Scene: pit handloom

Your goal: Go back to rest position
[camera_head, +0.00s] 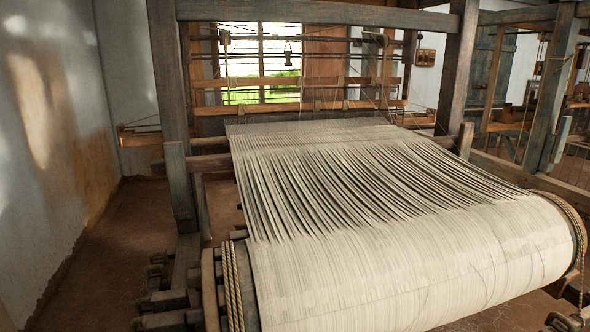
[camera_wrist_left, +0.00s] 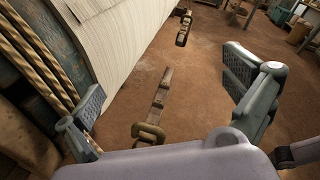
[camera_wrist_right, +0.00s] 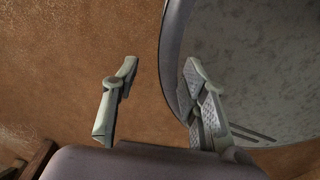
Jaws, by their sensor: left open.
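The handloom stands before me in the head view, with its warp beam (camera_head: 420,265) wound in pale threads close in front. Neither of my grippers shows in the head view. In the left wrist view, my left gripper (camera_wrist_left: 164,82) is open with nothing between its fingers. Its left finger is close beside the rope-wrapped end of the beam; contact cannot be told. In the right wrist view, my right gripper (camera_wrist_right: 158,66) is open and empty, its fingers apart above the brown floor (camera_wrist_right: 70,70).
The ropes (camera_wrist_left: 45,70) on the beam end are near the left gripper. Loom posts (camera_head: 170,80) rise on the left. Open floor (camera_head: 110,240) lies beside the left wall (camera_head: 45,130).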

